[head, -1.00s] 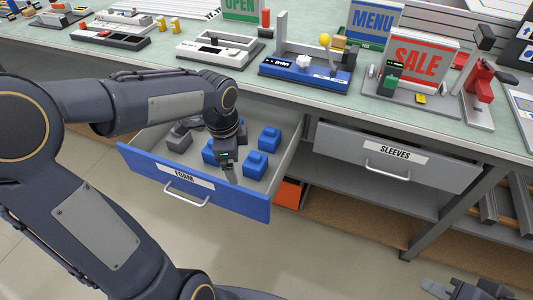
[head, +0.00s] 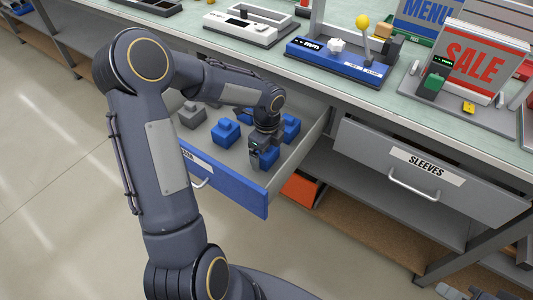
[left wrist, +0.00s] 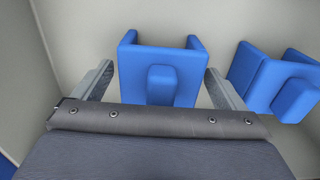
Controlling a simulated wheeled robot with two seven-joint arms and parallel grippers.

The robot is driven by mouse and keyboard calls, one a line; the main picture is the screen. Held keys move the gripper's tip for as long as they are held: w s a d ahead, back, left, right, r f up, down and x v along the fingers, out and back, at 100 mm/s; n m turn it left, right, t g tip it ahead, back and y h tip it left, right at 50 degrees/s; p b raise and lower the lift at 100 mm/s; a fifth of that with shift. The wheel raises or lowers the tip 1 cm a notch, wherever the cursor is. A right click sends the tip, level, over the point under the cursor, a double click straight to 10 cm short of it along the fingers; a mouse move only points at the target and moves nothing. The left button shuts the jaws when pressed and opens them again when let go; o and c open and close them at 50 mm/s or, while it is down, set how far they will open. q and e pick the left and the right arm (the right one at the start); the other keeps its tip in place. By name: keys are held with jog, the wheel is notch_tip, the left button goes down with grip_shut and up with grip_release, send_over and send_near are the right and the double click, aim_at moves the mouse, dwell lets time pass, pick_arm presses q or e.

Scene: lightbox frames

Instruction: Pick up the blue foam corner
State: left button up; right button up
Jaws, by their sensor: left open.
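Several blue foam corners lie in the open drawer marked FOAM (head: 235,188). One blue foam corner (head: 270,156) is by my left gripper (head: 257,160), partly hidden by it. In the left wrist view, my left gripper (left wrist: 158,75) is open, with one finger on each side of a blue foam corner (left wrist: 145,82). I cannot tell whether the fingers touch it. Other blue foam corners (head: 225,132) and (head: 290,127) show in the head view. My right gripper (head: 462,292) is only partly visible at the bottom right edge.
A grey foam piece (head: 192,115) lies in the drawer's left part. A shut drawer marked SLEEVES (head: 430,172) is to the right. The counter (head: 400,112) above holds a blue device (head: 335,62) and signs.

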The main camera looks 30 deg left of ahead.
pick_arm(q)
jog(key=shift+f, duration=0.5)
jog(key=c, duration=1)
notch_tip(320, 180, up, 10)
jog(key=shift+r+p, duration=0.1)
jog(key=shift+p, duration=1)
jog(key=shift+c, duration=0.2)
